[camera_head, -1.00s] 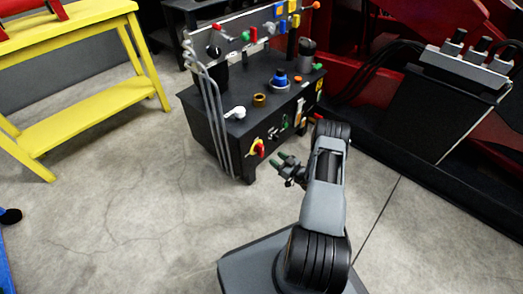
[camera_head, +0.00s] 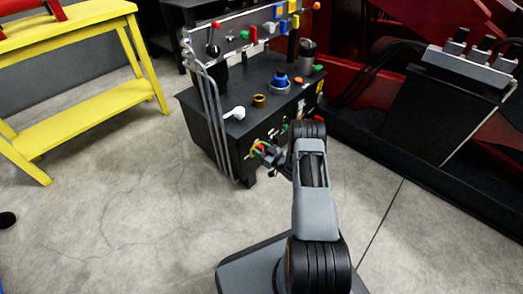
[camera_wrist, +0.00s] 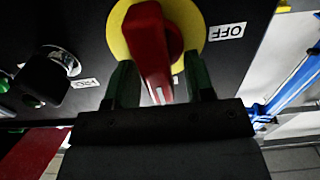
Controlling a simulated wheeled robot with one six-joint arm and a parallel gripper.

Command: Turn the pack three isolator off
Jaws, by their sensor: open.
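A rotary isolator with a red handle (camera_wrist: 150,50) on a yellow disc (camera_wrist: 188,18) is on the black front panel. An OFF label (camera_wrist: 227,31) is to the right of the disc. The handle lies roughly along the fingers, not toward OFF. My gripper (camera_wrist: 162,72) is open, with one green-tipped finger on each side of the handle; I cannot tell whether they touch it. In the head view, my gripper (camera_head: 270,155) is at the yellow-and-red isolator (camera_head: 256,147) on the cabinet front and partly covers it. No pack number is readable.
A black knob (camera_wrist: 45,78) and a chrome fitting are left of the isolator. Grey bent pipes (camera_head: 216,120) run down the cabinet's left side. The black cabinet (camera_head: 197,106) carries several other controls. A yellow bench (camera_head: 85,110) stands left, with clear floor between.

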